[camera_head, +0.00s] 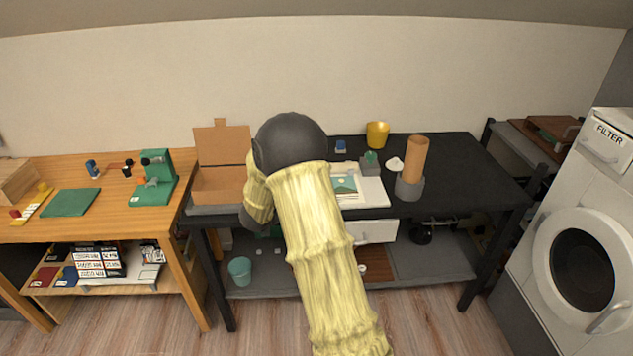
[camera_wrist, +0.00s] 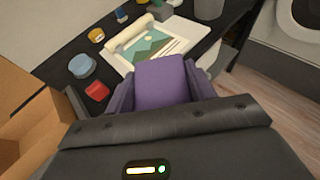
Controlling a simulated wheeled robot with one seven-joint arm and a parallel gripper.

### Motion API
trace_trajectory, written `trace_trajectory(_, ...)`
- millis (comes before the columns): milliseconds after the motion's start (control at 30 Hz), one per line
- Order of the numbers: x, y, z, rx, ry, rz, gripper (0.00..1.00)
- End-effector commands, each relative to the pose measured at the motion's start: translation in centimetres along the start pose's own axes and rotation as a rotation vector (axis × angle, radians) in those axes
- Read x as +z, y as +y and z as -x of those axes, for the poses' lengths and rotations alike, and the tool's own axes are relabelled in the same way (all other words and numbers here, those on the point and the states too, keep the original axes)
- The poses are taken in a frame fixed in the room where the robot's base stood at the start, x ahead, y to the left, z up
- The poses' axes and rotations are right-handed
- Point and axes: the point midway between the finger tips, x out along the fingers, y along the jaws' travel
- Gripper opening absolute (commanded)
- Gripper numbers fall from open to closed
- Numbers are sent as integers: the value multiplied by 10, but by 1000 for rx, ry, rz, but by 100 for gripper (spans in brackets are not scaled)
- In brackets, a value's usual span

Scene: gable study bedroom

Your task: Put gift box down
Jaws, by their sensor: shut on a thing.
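In the head view my arm, in a yellow sleeve, hides the gripper and the box.
An open cardboard box (camera_head: 221,186) stands left of my arm. A white board with a landscape picture (camera_wrist: 150,48) lies beyond the gift box. A red item (camera_wrist: 97,91) and a blue round item (camera_wrist: 82,66) are nearby. A tall brown tube (camera_head: 415,158) stands at right.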

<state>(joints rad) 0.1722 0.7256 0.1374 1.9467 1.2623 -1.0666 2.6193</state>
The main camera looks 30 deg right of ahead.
Motion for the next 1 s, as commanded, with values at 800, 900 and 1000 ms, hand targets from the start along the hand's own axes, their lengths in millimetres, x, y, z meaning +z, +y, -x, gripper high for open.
trace_trajectory(800, -260, 50, 73, 901, 12, 367, 28)
trace_trajectory(900, -278, 55, 90, 988, 9, 398, 28)
trace_trajectory(1000, -280, 60, 98, 1028, 4, 414, 28)
